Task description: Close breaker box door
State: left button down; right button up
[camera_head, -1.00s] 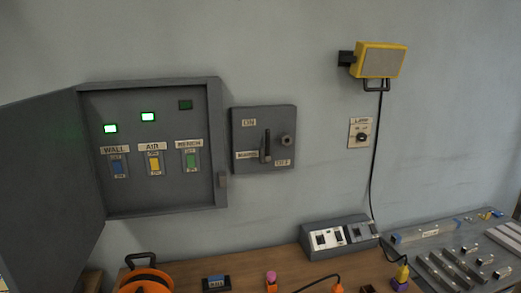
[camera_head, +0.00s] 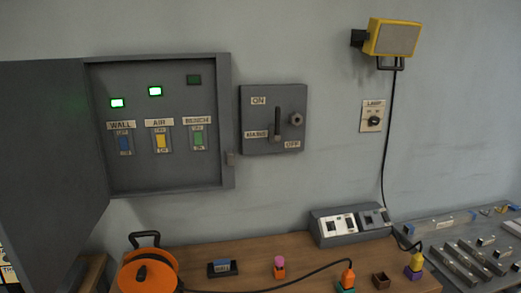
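The grey breaker box (camera_head: 228,120) hangs on the wall at the left of the head view. Its door (camera_head: 50,160) stands wide open, swung out to the left on the left-hand hinge side. Inside are a blue WALL switch (camera_head: 124,143), a yellow AIR switch (camera_head: 161,141) and a green BENCH switch (camera_head: 198,138). The lights above WALL and AIR glow bright green; the one above BENCH is dark. Neither of my grippers is in view.
A grey MAINS switch box (camera_head: 273,119) is mounted just right of the breaker box. Below, a wooden bench (camera_head: 230,250) carries an orange cable reel (camera_head: 150,271), several small connectors and a grey socket unit (camera_head: 350,226). A yellow lamp (camera_head: 393,38) hangs at upper right.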

aim_at(54, 194)
jog(key=i+j, duration=0.1)
jog(key=j, duration=0.55)
jog(key=i+j, duration=0.1)
jog(key=j, duration=0.55)
jog(key=i+j, duration=0.1)
jog(key=j, duration=0.55)
jog(key=i+j, duration=0.1)
jog(key=j, duration=0.5)
jog(key=k+j+z, duration=0.2)
jog(key=k+j, duration=0.4)
jog(key=i, duration=0.5)
